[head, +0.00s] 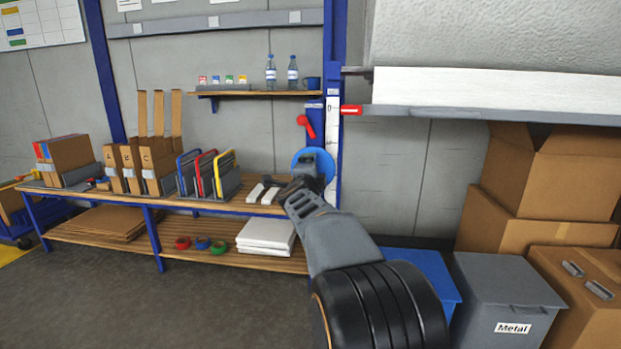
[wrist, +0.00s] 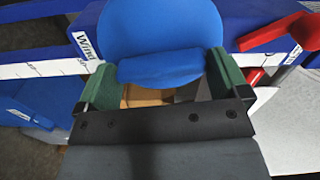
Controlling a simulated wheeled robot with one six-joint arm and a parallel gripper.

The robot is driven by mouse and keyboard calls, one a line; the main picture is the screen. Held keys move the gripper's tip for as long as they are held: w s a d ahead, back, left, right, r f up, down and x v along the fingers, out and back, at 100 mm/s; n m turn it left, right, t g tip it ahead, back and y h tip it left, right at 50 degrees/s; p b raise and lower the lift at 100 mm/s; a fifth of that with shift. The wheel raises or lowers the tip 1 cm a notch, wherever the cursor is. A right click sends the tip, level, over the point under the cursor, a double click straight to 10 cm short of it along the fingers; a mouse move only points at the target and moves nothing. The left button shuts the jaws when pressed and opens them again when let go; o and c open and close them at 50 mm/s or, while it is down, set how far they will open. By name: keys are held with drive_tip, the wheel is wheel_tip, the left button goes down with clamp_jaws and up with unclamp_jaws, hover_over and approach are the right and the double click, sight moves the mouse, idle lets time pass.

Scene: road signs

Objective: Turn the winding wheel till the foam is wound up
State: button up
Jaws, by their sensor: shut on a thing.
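The blue winding wheel (head: 299,157) is mounted on the blue post, partly hidden by my gripper (head: 308,180). In the wrist view the wheel (wrist: 160,25) fills the top middle. Its blue grip block (wrist: 160,68) sits between the two green finger pads of my gripper (wrist: 162,75), which is shut on it. The pale foam (head: 500,88) hangs at the upper right of the head view, with a large light-grey textured mass (head: 495,35) above it.
A red lever (head: 307,126) is on the post just above the wheel. A workbench (head: 230,207) with boxes, coloured frames and tools stands left. Blue and grey bins (head: 500,290) and cardboard boxes (head: 540,185) stand right. The floor (head: 150,300) at front left is clear.

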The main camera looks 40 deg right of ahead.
idle(0.4)
drive_tip(key=o, duration=0.6)
drive_tip(key=shift+c, duration=0.2)
drive_tip(key=p+v, duration=0.1)
drive_tip(key=v, duration=1.2)
drive_tip(key=shift+s+a+p, duration=0.3)
drive_tip(key=shift+r, duration=0.1)
